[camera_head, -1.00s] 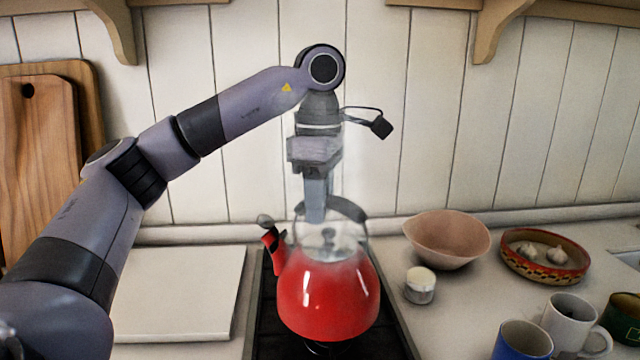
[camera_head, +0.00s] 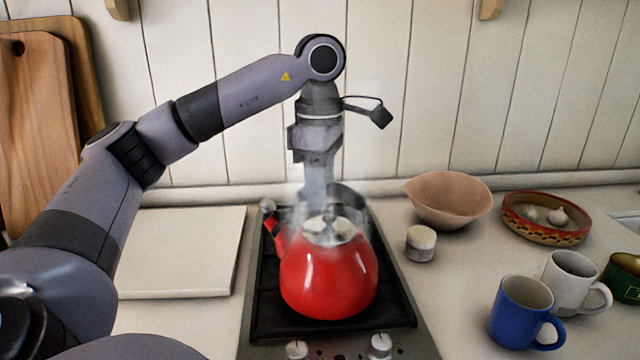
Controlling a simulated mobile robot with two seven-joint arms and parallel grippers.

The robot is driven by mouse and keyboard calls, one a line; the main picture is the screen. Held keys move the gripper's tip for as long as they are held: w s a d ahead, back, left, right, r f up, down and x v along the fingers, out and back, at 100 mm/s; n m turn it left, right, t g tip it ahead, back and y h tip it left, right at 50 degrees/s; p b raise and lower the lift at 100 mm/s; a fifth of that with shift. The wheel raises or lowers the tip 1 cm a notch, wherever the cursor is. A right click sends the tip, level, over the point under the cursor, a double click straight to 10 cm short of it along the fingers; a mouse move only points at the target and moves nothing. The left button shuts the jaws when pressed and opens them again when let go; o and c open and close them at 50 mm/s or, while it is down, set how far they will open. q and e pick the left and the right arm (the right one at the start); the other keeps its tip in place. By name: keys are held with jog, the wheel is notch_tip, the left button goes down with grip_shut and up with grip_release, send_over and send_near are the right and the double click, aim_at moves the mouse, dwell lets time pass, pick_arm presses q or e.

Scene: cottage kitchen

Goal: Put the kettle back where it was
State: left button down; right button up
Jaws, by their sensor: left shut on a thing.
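The red kettle (camera_head: 328,278) is over the black stove top (camera_head: 262,318) in the head view, upright, with its spout to the left. Steam rises around its lid and handle and blurs them. My left gripper (camera_head: 322,208) points straight down from above and is shut on the kettle's handle (camera_head: 350,197). The kettle's body hides what is under it, so I cannot tell whether its base touches the stove. My right gripper is not in view.
A white board (camera_head: 180,252) lies left of the stove. To the right are a small jar (camera_head: 420,244), a pink bowl (camera_head: 449,200), a patterned bowl with garlic (camera_head: 546,218), a blue mug (camera_head: 522,312) and a white mug (camera_head: 572,282). Two knobs (camera_head: 380,346) are at the stove's front.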

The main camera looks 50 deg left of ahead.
pick_arm(q)
jog(key=shift+f, duration=0.1)
jog(key=c, duration=0.8)
grip_release()
notch_tip(320, 180, up, 10)
jog(key=p, duration=0.4)
jog(key=shift+p, duration=0.3)
jog(key=shift+b, duration=0.3)
jog(key=shift+r, duration=1.15)
